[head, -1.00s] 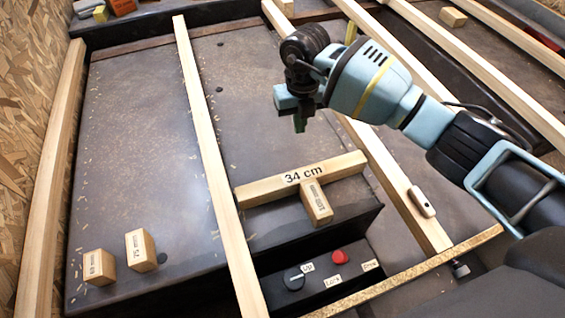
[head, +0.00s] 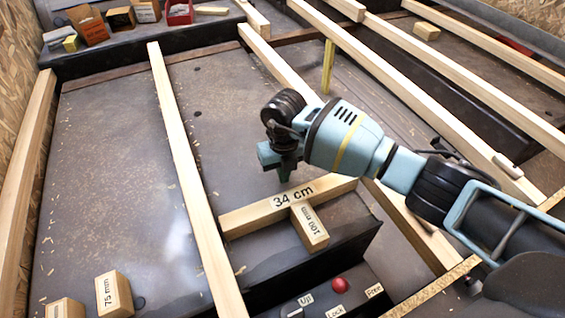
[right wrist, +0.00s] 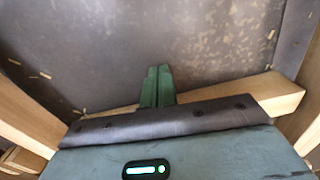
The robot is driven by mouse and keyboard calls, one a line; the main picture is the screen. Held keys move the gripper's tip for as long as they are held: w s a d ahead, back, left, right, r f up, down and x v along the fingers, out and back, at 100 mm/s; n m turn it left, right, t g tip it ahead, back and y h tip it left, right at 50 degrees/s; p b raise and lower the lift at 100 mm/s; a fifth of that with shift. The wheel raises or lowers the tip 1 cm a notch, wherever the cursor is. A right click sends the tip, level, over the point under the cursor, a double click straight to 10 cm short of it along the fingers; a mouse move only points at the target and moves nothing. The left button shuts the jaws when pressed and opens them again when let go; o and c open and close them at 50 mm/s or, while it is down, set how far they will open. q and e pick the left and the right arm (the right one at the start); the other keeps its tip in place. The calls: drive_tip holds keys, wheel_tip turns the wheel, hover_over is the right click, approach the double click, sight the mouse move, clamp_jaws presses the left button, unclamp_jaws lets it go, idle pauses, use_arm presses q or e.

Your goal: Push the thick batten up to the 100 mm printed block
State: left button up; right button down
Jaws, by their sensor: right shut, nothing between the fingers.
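A short wooden bar labelled "34 cm" (head: 245,219) lies crosswise in the head view, its left end at a long batten (head: 188,165). No label says which piece is the thick batten. The block printed 100 mm (head: 310,228) lies on the bar's near side and appears to touch it. My right gripper (head: 285,176) points down just beyond the bar's far side, shut and empty. Its closed green fingers also show in the right wrist view (right wrist: 158,70), where the bar (right wrist: 270,92) is partly hidden behind the gripper body. Contact cannot be told. My left gripper is not in view.
A 75 mm block (head: 113,294) and another block (head: 65,308) stand at the lower left. Several long battens run along the right. A control panel with a red button (head: 340,285) sits below the near edge. Dark surface beyond my right gripper is mostly clear.

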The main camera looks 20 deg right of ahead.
sight(293, 202)
drive_tip(key=shift+s+r, duration=0.2)
drive_tip(key=shift+s, duration=0.7)
drive_tip(key=shift+s+a, duration=0.1)
drive_tip(key=shift+s, duration=0.9)
drive_tip(key=shift+s, duration=0.1)
